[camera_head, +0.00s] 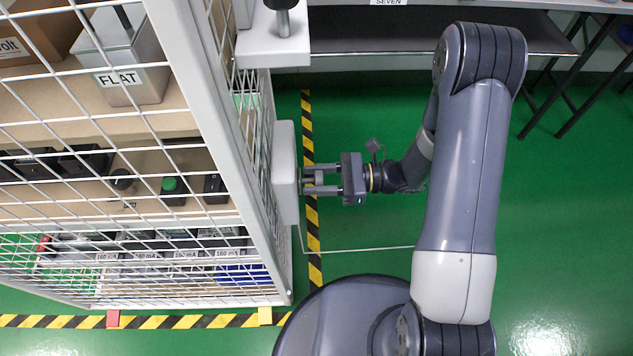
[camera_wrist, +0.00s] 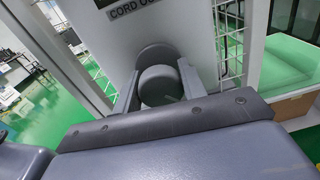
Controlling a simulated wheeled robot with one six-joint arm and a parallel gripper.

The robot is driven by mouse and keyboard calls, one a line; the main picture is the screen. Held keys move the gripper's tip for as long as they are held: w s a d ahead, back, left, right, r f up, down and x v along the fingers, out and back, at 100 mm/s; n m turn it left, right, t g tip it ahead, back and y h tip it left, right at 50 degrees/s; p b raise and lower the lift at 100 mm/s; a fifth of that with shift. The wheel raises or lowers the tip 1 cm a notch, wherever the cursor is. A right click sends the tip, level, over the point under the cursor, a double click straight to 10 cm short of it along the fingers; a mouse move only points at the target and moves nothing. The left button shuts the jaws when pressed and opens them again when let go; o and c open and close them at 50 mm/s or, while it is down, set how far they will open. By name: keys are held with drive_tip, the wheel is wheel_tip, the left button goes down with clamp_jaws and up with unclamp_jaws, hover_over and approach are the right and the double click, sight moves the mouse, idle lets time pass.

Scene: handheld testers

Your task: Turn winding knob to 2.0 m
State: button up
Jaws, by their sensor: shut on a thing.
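The winding knob (camera_wrist: 160,86) is a round dark grey knob on the face of a pale panel (camera_wrist: 185,22), seen in the wrist view. Part of a label reading "CORD OU" and the edge of a dark display show above it. My gripper (camera_wrist: 160,92) has one finger on each side of the knob and is shut on it. In the head view my gripper (camera_head: 306,180) reaches left to the white box (camera_head: 285,172) on the side of the wire cage. The knob is hard to make out there, and the display's reading is cut off.
The wire cage (camera_head: 215,60) holds shelves with a box marked "FLAT" (camera_head: 125,65) and several handheld devices. A thin pale cord (camera_head: 360,249) runs right from the white box, passing below my gripper. Green floor is open around my arm. A dark bench (camera_head: 420,32) stands at the back.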

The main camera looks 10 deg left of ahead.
drive_tip(key=n+b, duration=0.1)
drive_tip(key=n, duration=0.1)
drive_tip(key=n+b, duration=0.2)
drive_tip(key=shift+f+n+b, duration=0.3)
drive_tip(key=shift+f, duration=0.05)
drive_tip(key=n+b, duration=0.3)
drive_tip(key=shift+s+n, duration=0.1)
drive_tip(key=shift+n, duration=0.2)
drive_tip(key=n+b, duration=0.3)
drive_tip(key=b, duration=0.1)
drive_tip(key=shift+f+n, duration=0.1)
drive_tip(key=shift+n, duration=0.2)
drive_tip(key=n+b, duration=0.3)
drive_tip(key=b, duration=0.1)
drive_tip(key=shift+n+y, duration=0.3)
drive_tip(key=shift+n, duration=0.1)
drive_tip(key=n+b, duration=0.2)
drive_tip(key=shift+n+b, duration=0.3)
drive_tip(key=n+b, duration=0.1)
drive_tip(key=n, duration=0.1)
drive_tip(key=shift+r+n, duration=0.2)
drive_tip(key=shift+n, duration=0.2)
drive_tip(key=n, duration=0.6)
drive_tip(key=shift+n+g, duration=0.4)
